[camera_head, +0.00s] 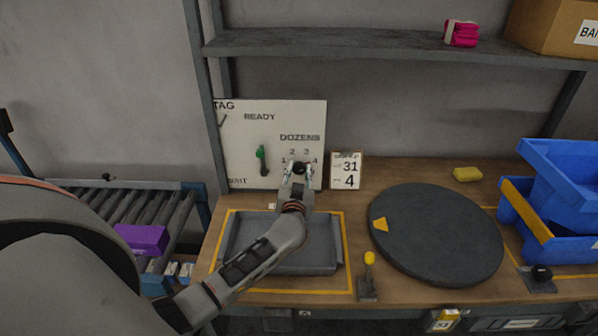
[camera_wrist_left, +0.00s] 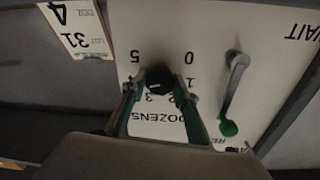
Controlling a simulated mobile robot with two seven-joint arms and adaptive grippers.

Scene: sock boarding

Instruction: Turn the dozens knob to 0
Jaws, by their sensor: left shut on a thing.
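The dozens knob (camera_head: 299,168) is a small black round knob low on the white panel (camera_head: 240,150), under the printed word DOZENS. My left gripper (camera_head: 298,175) reaches up to the panel with one finger on each side of the knob and is shut on it. In the left wrist view, upside down, the knob (camera_wrist_left: 159,79) sits between the green-grey fingers of the gripper (camera_wrist_left: 161,92). I cannot tell clearly which number the knob points to. My right gripper is not in view.
A green-tipped lever (camera_head: 261,158) is left of the knob on the panel. A number card (camera_head: 346,171) stands to the right. A grey tray (camera_head: 240,242) lies below my arm, with a yellow-handled lever (camera_head: 369,272) and dark turntable (camera_head: 440,235) to the right.

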